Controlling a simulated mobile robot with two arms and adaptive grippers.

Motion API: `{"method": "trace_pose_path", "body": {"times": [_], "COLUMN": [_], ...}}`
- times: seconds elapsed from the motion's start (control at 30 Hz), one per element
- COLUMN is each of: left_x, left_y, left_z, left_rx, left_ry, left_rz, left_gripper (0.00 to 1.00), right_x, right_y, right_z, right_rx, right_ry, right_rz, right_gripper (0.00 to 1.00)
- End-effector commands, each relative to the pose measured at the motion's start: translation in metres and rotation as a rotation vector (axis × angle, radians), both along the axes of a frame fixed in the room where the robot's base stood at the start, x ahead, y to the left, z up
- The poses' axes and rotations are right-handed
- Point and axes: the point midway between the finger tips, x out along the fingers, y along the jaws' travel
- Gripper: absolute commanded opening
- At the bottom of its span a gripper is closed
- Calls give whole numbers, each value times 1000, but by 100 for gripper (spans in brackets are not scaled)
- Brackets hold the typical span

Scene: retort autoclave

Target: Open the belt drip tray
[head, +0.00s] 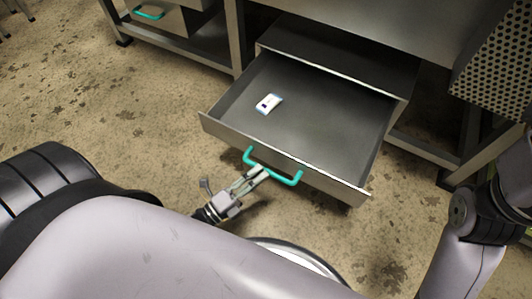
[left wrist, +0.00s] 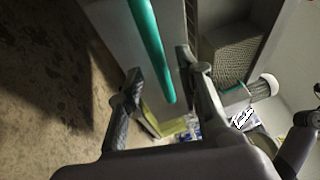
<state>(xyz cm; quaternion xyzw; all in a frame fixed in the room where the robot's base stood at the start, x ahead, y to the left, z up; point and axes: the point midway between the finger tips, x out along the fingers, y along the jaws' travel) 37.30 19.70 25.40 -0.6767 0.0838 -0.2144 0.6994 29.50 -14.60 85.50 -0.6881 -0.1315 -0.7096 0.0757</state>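The belt drip tray (head: 330,105) is a grey metal drawer, pulled well out of its housing under the machine in the head view. Its teal bar handle (head: 272,174) is on the front panel. My left gripper (head: 257,174) is at the handle's middle, seen from above. In the left wrist view the teal handle (left wrist: 148,45) runs between the two fingers of my left gripper (left wrist: 160,66). The fingers are apart, with a gap on either side of the bar. My right gripper is out of view; only part of my right arm shows.
A small white packet (head: 269,103) lies inside the tray. Metal frame legs (head: 235,38) stand beside the housing, and a perforated panel (head: 497,62) is at the right. Another teal-handled unit (head: 150,14) is at the upper left. Stained floor is clear in front.

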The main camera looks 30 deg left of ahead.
Motion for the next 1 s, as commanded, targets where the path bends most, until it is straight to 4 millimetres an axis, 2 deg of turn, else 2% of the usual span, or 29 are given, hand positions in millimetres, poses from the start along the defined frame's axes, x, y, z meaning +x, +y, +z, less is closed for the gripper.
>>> {"method": "trace_pose_path", "body": {"times": [0.03, 0.2, 0.4, 0.6, 1.0], "left_x": [-12, -44, -70, -77, -77], "left_y": [6, 20, 32, 36, 36], "left_z": [-4, -9, -14, -15, -15], "left_rx": [2, 2, 1, 0, 0], "left_ry": [5, 4, 3, 0, 0], "left_rz": [1, 0, 0, 0, 0], "left_gripper": [33, 33, 33, 33, 33], "right_x": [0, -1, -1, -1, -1], "right_y": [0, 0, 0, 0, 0], "right_z": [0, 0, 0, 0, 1], "right_rx": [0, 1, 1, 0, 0], "right_ry": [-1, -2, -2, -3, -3], "right_rz": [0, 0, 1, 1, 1], "right_gripper": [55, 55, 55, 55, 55]}}
